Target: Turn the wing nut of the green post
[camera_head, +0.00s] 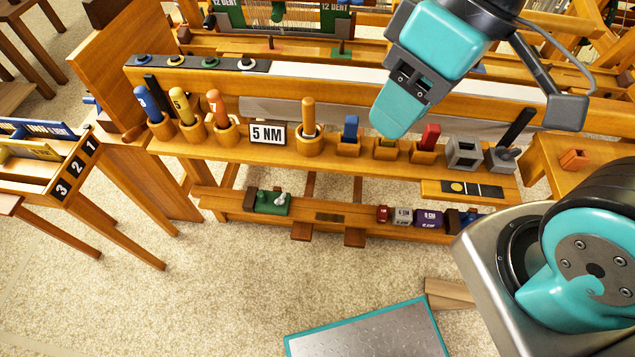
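My gripper (386,125) hangs at the upper middle right, above the wooden tool shelf of the loom. Its teal finger points down and left, in front of a holder in the shelf row; from this side I cannot tell whether the fingers are apart. A small green upright piece (341,48) stands on the rail behind the shelf, left of my gripper. A green block with small pale parts (272,202) lies on the lower wooden ledge. I cannot make out a wing nut clearly on either green thing.
The tool shelf (285,149) holds numbered handles (217,110), a "5 NM" sign (268,134), a wooden-handled tool (308,118), coloured blocks and a grey clamp (464,152). Several small blocks (428,217) sit on the lower ledge. Carpet in front is mostly open, with a teal-edged plate (368,332).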

